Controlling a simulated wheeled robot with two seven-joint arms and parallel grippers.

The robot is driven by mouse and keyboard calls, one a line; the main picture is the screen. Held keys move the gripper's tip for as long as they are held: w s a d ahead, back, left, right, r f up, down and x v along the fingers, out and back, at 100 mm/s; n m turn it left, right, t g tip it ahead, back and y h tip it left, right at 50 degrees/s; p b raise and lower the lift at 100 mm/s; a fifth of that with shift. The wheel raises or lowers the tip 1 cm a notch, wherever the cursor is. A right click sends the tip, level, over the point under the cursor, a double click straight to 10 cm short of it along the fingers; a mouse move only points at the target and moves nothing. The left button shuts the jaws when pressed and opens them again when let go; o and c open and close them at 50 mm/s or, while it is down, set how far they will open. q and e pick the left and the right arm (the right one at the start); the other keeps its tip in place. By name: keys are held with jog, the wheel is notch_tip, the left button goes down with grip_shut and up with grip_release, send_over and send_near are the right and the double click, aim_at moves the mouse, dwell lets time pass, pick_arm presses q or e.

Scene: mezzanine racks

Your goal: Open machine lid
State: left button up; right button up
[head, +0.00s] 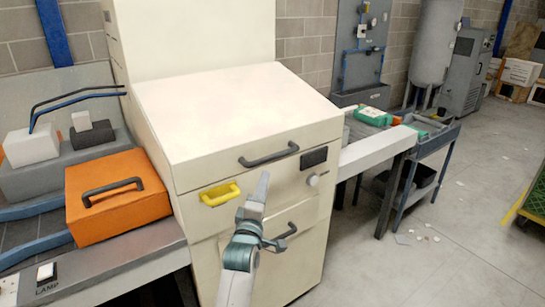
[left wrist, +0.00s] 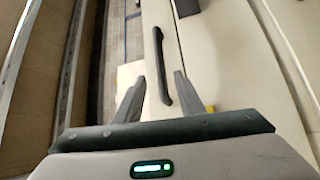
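The cream machine has a slanted lid (head: 225,105) that looks closed. A dark bar handle (head: 268,154) runs across the lid's front edge. My left gripper (head: 261,186) is in front of the machine, just below this handle in the head view. In the left wrist view the fingers of my left gripper (left wrist: 159,88) stand apart, with nothing held. The dark handle (left wrist: 160,60) lies ahead of them, one end showing between the fingers. Whether a finger touches it I cannot tell. My right gripper is in neither view.
An orange box (head: 115,196) stands left. A side table (head: 375,148) and blue cart (head: 427,150) stand right.

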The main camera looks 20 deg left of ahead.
aim_at(273, 157)
pick_arm(q)
jog(key=w+p, duration=0.1)
jog(key=w, duration=0.3)
jog(key=w+a+r+p, duration=0.1)
jog(key=w, duration=0.4)
jog(key=w+p, duration=0.1)
jog(key=w, duration=0.3)
jog(key=shift+w+a+r, duration=0.25)
jog(key=shift+w+r, duration=0.15)
jog(key=shift+c, duration=0.6)
grip_shut()
